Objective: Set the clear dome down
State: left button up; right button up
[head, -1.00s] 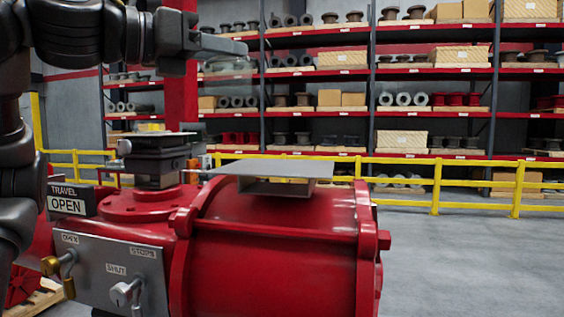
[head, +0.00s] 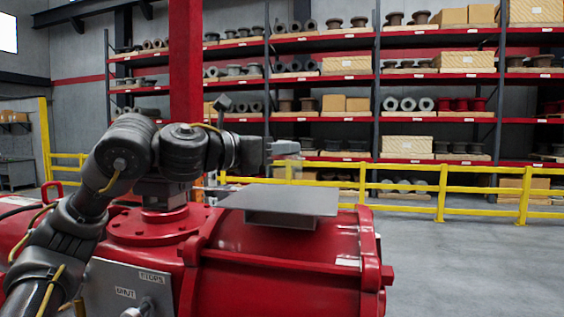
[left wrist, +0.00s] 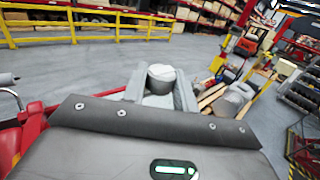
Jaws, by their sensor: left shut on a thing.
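My left gripper (head: 284,148) reaches in from the left, above the flat grey plate (head: 305,201) that sits on top of the red actuator body (head: 290,240). It is shut on the clear dome (head: 289,167), which shows faintly below the fingers. The dome appears to hang above the plate; its lower edge is too faint to judge the gap exactly. In the left wrist view the fingers (left wrist: 158,90) close on the pale top of the dome (left wrist: 161,73); the wrist housing hides what lies below. My right gripper is not in view.
The actuator's flange and grey mounting block (head: 163,194) stand left of the plate, partly behind my arm. A control panel (head: 125,288) is on the front left. A yellow railing (head: 440,193) and racks stand behind. Open floor (head: 460,265) lies to the right.

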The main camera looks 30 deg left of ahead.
aim_at(269, 168)
pick_arm(q)
jog(key=f+p, duration=0.2)
jog(key=f, duration=0.1)
jog(key=shift+w, duration=0.35)
jog(key=shift+s+a+f, duration=0.1)
jog(key=shift+s+f, duration=0.05)
jog(key=shift+f, duration=0.15)
jog(key=shift+f, duration=0.15)
jog(key=o, duration=0.5)
jog(key=shift+d, duration=0.2)
jog(key=o, duration=0.5)
jog(key=shift+a, duration=0.1)
jog(key=shift+c, duration=0.2)
